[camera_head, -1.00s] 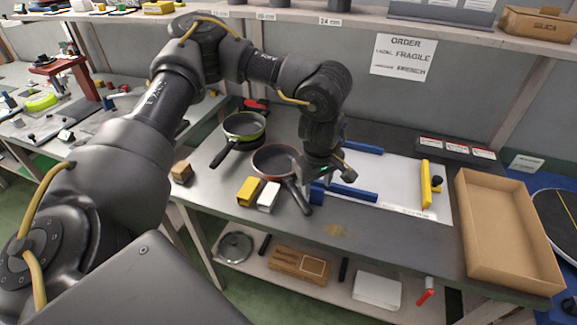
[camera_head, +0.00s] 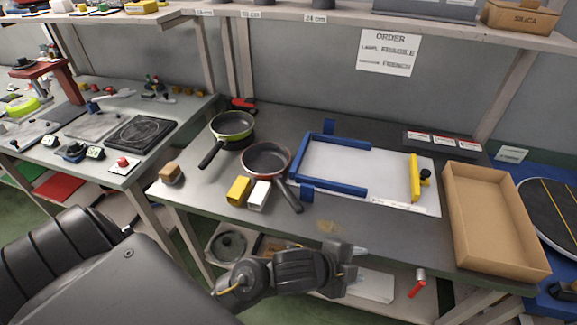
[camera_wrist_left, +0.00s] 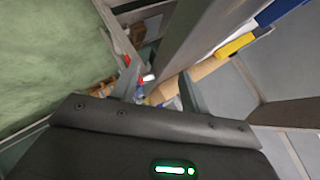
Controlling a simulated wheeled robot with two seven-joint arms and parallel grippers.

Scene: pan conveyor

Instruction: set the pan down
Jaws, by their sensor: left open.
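A dark pan with a reddish-brown rim (camera_head: 262,158) rests on the grey worktable, its black handle (camera_head: 289,197) pointing toward the front edge. A green-rimmed pan (camera_head: 232,124) stands behind it to the left, seemingly on top of another dark pan, with its handle toward the front left. My left gripper (camera_head: 352,262) is low in front of the table's front edge, open and clear of both pans. No object shows between its fingers. The left wrist view shows its dark housing (camera_wrist_left: 165,140) at the bottom. My right gripper is not in view.
A yellow block (camera_head: 238,190) and a white block (camera_head: 259,195) stand in front of the brown-rimmed pan. A blue frame (camera_head: 336,188) around a white board (camera_head: 385,185) lies to its right. A cardboard tray (camera_head: 497,262) sits at the right end.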

